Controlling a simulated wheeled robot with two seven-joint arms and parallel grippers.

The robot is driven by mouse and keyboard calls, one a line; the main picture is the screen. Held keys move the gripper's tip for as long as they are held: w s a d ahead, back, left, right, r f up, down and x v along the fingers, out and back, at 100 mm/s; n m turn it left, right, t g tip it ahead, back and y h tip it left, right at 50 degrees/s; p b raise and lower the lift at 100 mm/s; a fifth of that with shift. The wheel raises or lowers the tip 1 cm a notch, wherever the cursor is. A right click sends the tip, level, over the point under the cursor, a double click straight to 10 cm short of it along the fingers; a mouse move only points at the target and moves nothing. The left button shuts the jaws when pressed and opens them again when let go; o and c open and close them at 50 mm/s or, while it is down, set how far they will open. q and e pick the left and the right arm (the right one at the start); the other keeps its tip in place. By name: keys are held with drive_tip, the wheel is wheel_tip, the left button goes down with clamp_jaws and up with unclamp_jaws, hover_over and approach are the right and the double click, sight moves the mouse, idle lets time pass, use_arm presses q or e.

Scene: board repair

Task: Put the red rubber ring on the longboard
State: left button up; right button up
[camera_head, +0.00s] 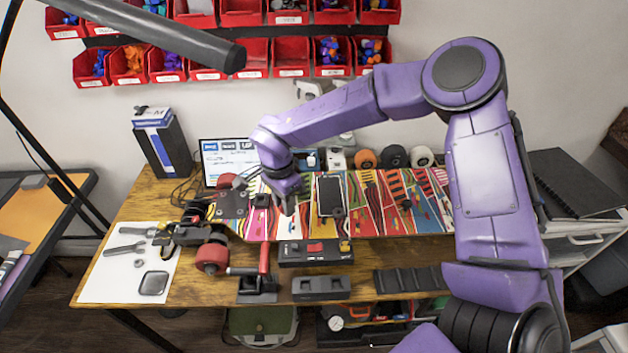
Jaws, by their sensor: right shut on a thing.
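The longboard (378,205), with a bright striped pattern, lies across the workbench. Its left end shows a dark metal plate (232,204) and a truck with a red wheel (212,258). My right gripper (289,208) reaches down over the board's left part, just right of the plate. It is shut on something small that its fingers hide. I cannot make out the red rubber ring for certain. A small red piece (315,247) sits in a black holder (300,260) in front of the board. My left gripper is not in view.
A black phone-like slab (329,195) lies on the board, right of my gripper. A red-handled tool (264,258) stands in a stand at the front. A white sheet with tools (110,280) lies left. Several wheels (394,157) and a screen (226,158) stand behind.

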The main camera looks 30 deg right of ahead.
drive_tip(key=d+m, duration=0.3)
drive_tip(key=m, duration=0.6)
drive_tip(key=d+f+m+p, duration=0.1)
drive_tip(key=d+m, duration=0.1)
drive_tip(key=m, duration=0.8)
drive_tip(key=d+m, duration=0.3)
drive_tip(key=m, duration=0.7)
drive_tip(key=shift+d+f, duration=0.25)
drive_tip(key=shift+d, duration=0.05)
drive_tip(key=shift+f+b, duration=1.6)
drive_tip(key=shift+f, duration=0.95)
drive_tip(key=shift+w+f+b, duration=0.1)
drive_tip(key=shift+f+b, duration=0.15)
drive_tip(key=shift+b, duration=0.05)
